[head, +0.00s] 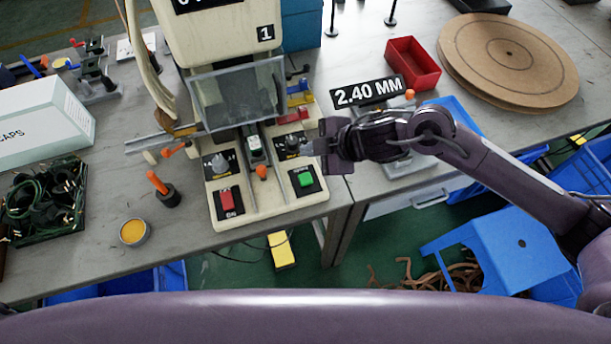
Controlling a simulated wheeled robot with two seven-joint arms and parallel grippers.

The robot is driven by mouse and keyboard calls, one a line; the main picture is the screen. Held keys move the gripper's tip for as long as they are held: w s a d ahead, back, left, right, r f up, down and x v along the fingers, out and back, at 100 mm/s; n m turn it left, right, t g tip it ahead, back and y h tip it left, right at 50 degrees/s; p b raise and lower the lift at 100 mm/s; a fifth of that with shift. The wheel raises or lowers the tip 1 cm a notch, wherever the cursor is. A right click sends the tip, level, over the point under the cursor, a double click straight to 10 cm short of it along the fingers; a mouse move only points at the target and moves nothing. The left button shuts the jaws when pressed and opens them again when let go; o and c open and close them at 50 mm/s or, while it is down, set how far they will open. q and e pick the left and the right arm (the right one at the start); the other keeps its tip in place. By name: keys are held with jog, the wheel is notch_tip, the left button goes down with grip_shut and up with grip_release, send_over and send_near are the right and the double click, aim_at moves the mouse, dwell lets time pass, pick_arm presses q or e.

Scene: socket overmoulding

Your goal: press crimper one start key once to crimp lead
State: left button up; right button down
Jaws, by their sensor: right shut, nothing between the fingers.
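Crimper one (180,40) is the cream machine marked "1" at the centre of the bench, with a clear guard (240,93) over its front. Its base carries a green key (305,179) at the right and a red key (227,200) at the left, each on a black plate. Between them a small grey and white part (254,148) sits on the rail. My right gripper (312,148) is shut and empty, reaching in from the right. Its tips appear just above the green key in the picture; contact is not visible. My left gripper is not in view.
A "2.40 MM" sign (366,92) and a red bin (411,63) stand right of the crimper. A round brown board (508,60) lies behind. Left are a white box (40,122), a tray of green leads (45,200) and a yellow-filled tin (133,232).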

aim_at(310, 180)
jog(key=shift+f, duration=0.15)
notch_tip(310, 180, down, 8)
jog(key=b, duration=0.7)
jog(key=shift+b, duration=0.3)
jog(key=shift+f, duration=0.25)
dwell(1.1)
jog(key=shift+f+b, duration=0.4)
